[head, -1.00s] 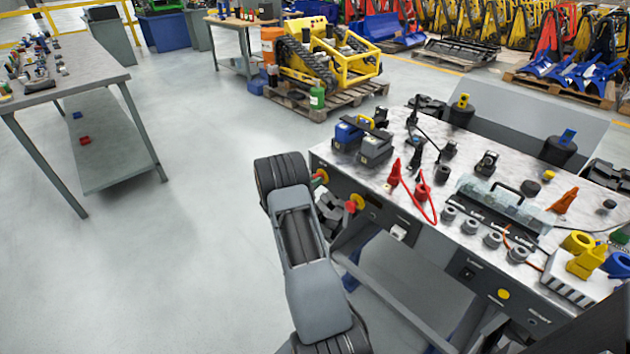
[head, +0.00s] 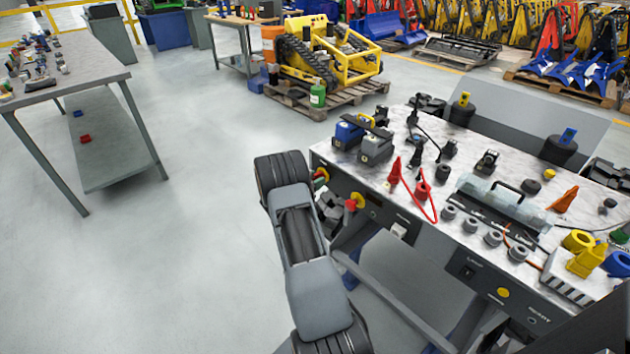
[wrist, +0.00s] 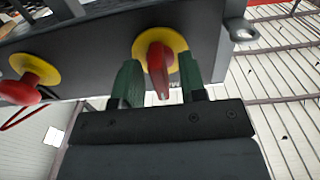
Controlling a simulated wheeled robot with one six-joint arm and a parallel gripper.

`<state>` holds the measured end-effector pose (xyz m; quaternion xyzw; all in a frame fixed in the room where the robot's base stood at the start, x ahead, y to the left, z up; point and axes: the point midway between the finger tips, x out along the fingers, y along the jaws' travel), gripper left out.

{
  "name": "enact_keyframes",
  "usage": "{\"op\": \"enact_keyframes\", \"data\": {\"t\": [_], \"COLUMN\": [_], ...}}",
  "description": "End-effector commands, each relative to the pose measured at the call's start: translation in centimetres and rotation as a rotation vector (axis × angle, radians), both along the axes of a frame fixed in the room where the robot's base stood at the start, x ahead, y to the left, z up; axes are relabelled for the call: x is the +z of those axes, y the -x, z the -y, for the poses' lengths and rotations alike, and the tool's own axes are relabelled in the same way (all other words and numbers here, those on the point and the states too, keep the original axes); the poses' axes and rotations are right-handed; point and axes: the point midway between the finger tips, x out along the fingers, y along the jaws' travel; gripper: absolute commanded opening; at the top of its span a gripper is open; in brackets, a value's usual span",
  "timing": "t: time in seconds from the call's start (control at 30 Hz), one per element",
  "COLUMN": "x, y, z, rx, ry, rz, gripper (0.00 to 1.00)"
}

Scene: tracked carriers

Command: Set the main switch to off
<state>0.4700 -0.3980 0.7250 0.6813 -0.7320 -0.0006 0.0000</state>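The main switch is a red handle on a yellow disc (wrist: 160,62) on the grey bench front, close to the bench's end. It also shows in the head view (head: 321,175), small, beside my arm's end. In the wrist view its handle points roughly along the picture's vertical. My gripper (wrist: 162,88) is open, with one green finger on each side of the red handle. A narrow gap seems to show on both sides; I cannot tell if either finger touches. In the head view the fingers are mostly hidden by my arm.
A red mushroom button (wrist: 32,88) on a yellow disc sits beside the switch; it shows in the head view too (head: 356,202). The bench top (head: 340,165) holds adapters, cables and connectors. Floor left of my arm is clear up to a grey table (head: 90,75).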

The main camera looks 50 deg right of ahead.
Motion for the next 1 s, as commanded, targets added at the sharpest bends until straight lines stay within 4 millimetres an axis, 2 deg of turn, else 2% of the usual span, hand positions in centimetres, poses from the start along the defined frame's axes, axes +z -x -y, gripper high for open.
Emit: {"op": "enact_keyframes", "data": {"t": [0.13, 0.23, 0.7, 1.0], "x": [0.1, 0.1, 0.1, 0.0], "y": [-0.1, -0.3, -0.9, -1.0], "z": [-0.6, -2.0, -11.0, -13.6], "rx": [0.002, 0.003, 0.004, 0.001], "ry": [0.0, 0.0, 0.0, 0.0], "rz": [0.0, -0.001, 0.0, 0.0], "gripper": [0.38, 0.38, 0.38, 0.38]}}
